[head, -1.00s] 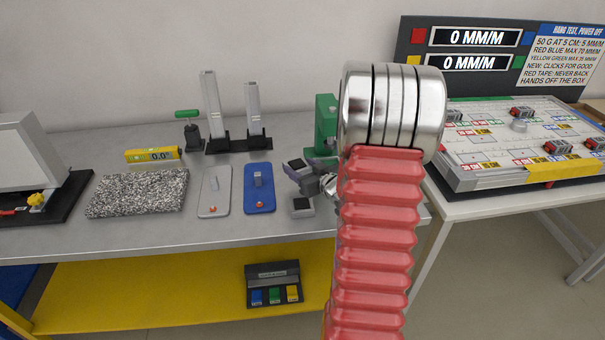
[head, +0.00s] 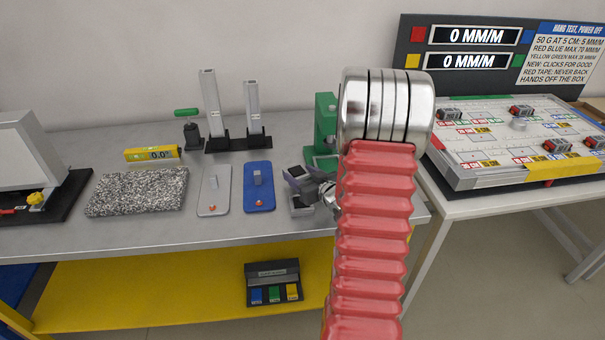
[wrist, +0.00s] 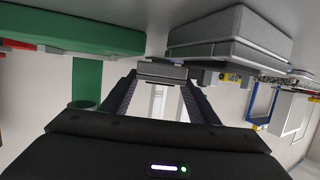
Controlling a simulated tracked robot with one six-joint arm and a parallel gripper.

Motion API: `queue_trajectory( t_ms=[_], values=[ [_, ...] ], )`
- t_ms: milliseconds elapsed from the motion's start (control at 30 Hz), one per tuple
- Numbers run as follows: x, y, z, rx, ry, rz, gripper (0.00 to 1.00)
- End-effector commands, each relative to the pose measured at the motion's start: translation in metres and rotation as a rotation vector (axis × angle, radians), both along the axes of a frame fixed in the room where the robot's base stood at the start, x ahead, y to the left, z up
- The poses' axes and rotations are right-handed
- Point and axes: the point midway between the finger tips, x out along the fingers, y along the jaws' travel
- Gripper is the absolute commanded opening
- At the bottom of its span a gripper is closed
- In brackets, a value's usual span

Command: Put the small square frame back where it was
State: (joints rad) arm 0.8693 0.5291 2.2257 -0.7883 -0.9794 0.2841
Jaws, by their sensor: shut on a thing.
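My gripper (head: 303,184) is low over the right end of the grey bench, partly hidden behind my own red arm. In the wrist view my gripper (wrist: 160,88) has both fingers around a small grey piece, which I take for the small square frame (wrist: 161,72). Its dark edge faces my camera, and its opening cannot be made out clearly. Whether it touches the bench is unclear. A larger grey block (wrist: 228,38) is close beside the fingers in the wrist view.
A green stand (head: 325,118) is just behind my gripper. To the left are a blue plate (head: 259,195), a grey plate (head: 212,205), a speckled slab (head: 135,193) and a yellow level (head: 152,154). Two upright metal pieces (head: 209,105) stand in black bases behind.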

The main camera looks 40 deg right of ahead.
Motion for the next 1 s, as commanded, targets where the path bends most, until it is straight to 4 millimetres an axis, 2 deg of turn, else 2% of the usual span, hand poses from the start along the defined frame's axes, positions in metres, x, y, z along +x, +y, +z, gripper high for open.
queue_trajectory(
  t_ms=[167,200,467,767,1000],
  values=[
    [0.000,0.000,-0.002,-0.001,-0.001,0.000,0.25],
    [0.000,0.000,-0.002,-0.001,0.000,0.000,0.55],
    [0.000,0.000,-0.002,0.000,0.000,0.000,0.73],
    [0.000,0.000,-0.001,0.000,0.000,-0.001,0.73],
    [-0.004,0.000,0.012,-0.002,0.000,-0.003,0.73]
  ],
)
